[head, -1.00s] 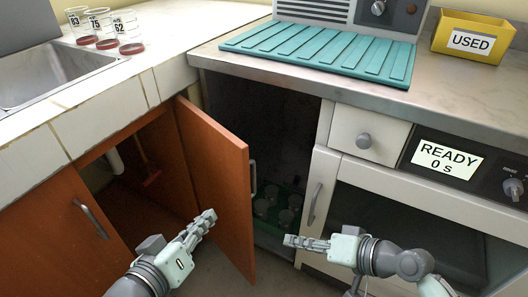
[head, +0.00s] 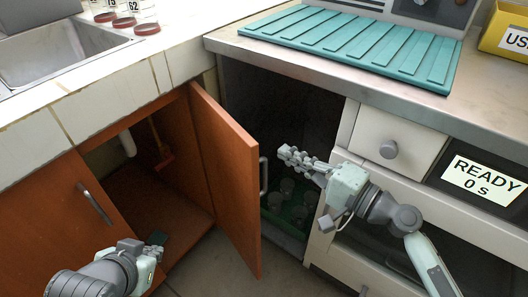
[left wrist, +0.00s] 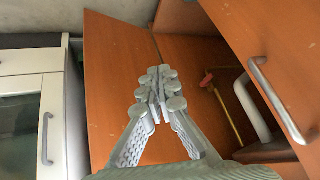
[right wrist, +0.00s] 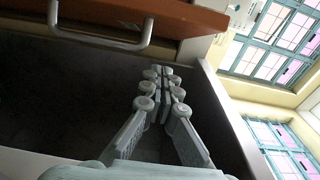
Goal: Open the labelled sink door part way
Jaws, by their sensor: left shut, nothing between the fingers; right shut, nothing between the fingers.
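The orange-brown sink door (head: 228,180) stands swung out from the cabinet under the sink, with the opening beside it exposed. Its metal handle (head: 264,176) is on the face turned right; the handle also shows at the top of the right wrist view (right wrist: 100,38). No label is readable on it. My left gripper (head: 157,242) is shut and empty, low in front of the open cabinet and apart from the door; its fingers show in the left wrist view (left wrist: 159,80). My right gripper (head: 284,152) is shut and empty, just right of the door handle, with no clear contact.
A second brown door (head: 65,228) with a handle is closed at the left. Inside the open cabinet are a white pipe (head: 128,143) and a red-headed tool (head: 165,161). A dark bay with several jars in a green tray (head: 271,222) lies behind my right gripper. The worktop overhangs above.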

